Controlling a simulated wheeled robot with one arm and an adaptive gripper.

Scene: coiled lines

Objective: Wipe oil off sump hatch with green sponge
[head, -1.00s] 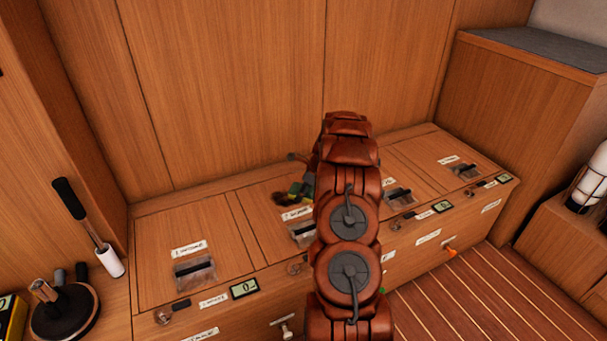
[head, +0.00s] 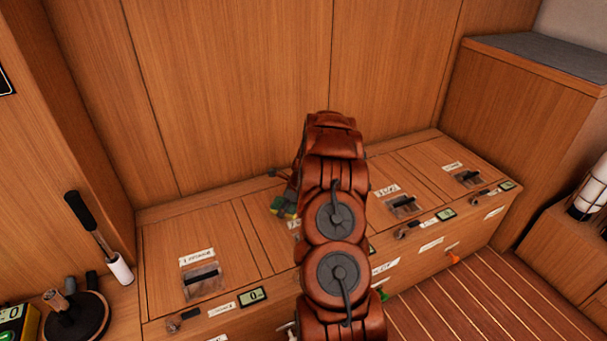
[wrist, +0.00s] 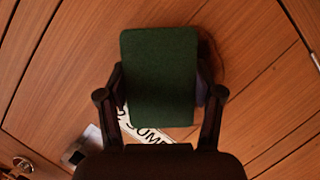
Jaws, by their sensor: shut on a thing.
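My gripper (wrist: 160,97) is shut on the green sponge (wrist: 160,70), with a finger on each side of it in the wrist view. In the head view the sponge (head: 284,207) shows with a yellow layer, just left of my arm, over the second hatch from the left. A label partly reading "SUMP" (wrist: 150,134) lies on the hatch (wrist: 75,60), partly hidden under the sponge. A dark edge of the oil patch (wrist: 214,62) shows just right of the sponge. I cannot tell whether the sponge touches the wood.
Other hatches with labels and latches lie on the same bench, such as the left one (head: 165,245) and a right one (head: 425,155). A wood wall (head: 240,90) rises behind. A black-handled brush (head: 100,240) and a round dark base (head: 75,315) stand at left.

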